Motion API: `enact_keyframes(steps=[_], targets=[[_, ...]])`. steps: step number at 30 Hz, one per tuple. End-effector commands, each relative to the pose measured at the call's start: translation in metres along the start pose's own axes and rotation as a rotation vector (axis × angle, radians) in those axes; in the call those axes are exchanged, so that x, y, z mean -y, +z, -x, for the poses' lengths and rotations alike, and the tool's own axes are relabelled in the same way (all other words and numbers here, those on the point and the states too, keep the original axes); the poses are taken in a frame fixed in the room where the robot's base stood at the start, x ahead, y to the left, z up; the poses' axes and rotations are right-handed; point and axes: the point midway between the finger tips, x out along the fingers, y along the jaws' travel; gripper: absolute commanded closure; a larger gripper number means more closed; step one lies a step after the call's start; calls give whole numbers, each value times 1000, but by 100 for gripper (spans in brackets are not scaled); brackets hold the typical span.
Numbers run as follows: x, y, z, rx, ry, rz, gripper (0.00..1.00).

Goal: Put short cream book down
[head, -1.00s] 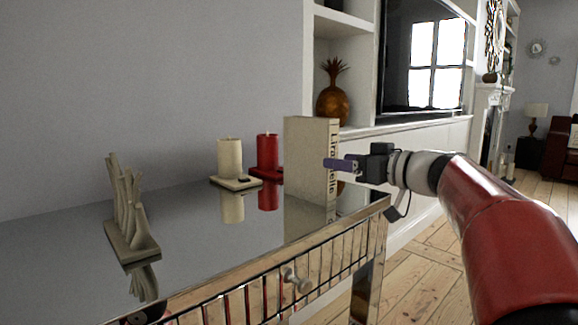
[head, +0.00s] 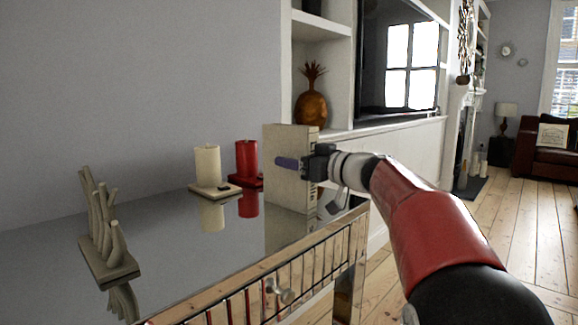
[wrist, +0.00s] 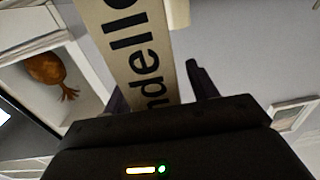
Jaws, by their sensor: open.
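The short cream book (head: 288,143) stands upright at the right end of the mirrored cabinet top (head: 170,235), its reflection below it. In the wrist view the book's lettered spine (wrist: 135,45) rises in front of my gripper. My gripper (head: 291,163) is at the book with its purple finger across the face. It is open, with a finger showing on either side of the spine in the wrist view (wrist: 158,90). Whether the fingers touch the book cannot be told.
A cream candle (head: 207,166) and a red candle (head: 246,159) stand on small bases left of the book. A pale finger-like sculpture (head: 108,240) stands at the near left. The top between them is clear. A pineapple ornament (head: 311,105) sits on a shelf behind.

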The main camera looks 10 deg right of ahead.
Motion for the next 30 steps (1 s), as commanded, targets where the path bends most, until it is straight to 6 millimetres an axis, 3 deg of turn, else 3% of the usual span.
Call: enact_keyframes(steps=[2,15,30], targets=[[0,0,0,0,0,0,44],[0,1,0,1,0,-1,100],[0,-11,1,-2,-1,3,100]])
